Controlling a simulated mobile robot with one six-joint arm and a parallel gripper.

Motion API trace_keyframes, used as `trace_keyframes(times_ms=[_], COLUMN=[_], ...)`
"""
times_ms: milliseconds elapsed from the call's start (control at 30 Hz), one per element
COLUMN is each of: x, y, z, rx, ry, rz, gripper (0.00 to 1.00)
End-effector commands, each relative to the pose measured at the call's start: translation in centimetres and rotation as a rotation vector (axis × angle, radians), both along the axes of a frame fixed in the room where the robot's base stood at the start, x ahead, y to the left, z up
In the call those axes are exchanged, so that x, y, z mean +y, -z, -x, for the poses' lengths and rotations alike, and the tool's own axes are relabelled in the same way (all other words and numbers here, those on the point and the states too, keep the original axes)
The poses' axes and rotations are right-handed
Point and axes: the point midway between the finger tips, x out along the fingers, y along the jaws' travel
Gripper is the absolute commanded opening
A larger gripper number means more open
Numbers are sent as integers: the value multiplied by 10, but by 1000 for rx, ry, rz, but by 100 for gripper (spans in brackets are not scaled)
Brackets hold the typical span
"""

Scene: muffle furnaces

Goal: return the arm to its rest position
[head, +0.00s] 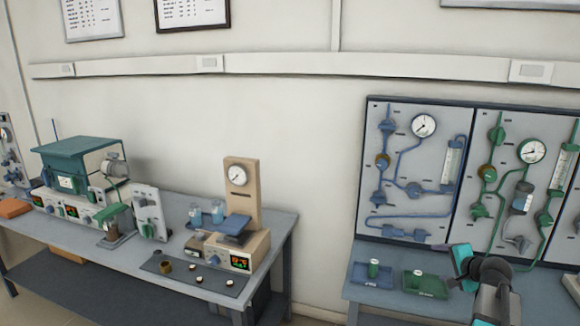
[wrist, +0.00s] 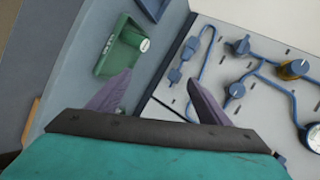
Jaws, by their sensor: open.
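My arm (head: 490,280) reaches in at the lower right of the head view, in front of the right-hand bench. My gripper (wrist: 160,77) shows in the wrist view with its two purple fingers spread apart and nothing between them.
Two panels with blue (head: 408,150) and green (head: 540,125) piping stand behind the right bench. A blue tray (head: 360,280) holds a green vial. The left bench (head: 280,225) carries a furnace (head: 75,155) and a balance (head: 240,250). A gap separates the benches.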

Motion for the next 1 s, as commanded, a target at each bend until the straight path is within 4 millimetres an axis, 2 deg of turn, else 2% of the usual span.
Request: trace_keyframes(times_ms=[33,100,267,467,767,1000], x=[17,38,85,143,224,280], y=[23,50,111,181,276,340], z=[0,1,9,29,81,137], rx=[37,85,193,323,515,665], ry=[-33,-76,-178,-313,-529,-711], rz=[4,14,36,70,121,166], gripper=[72,72,72,72,72,72])
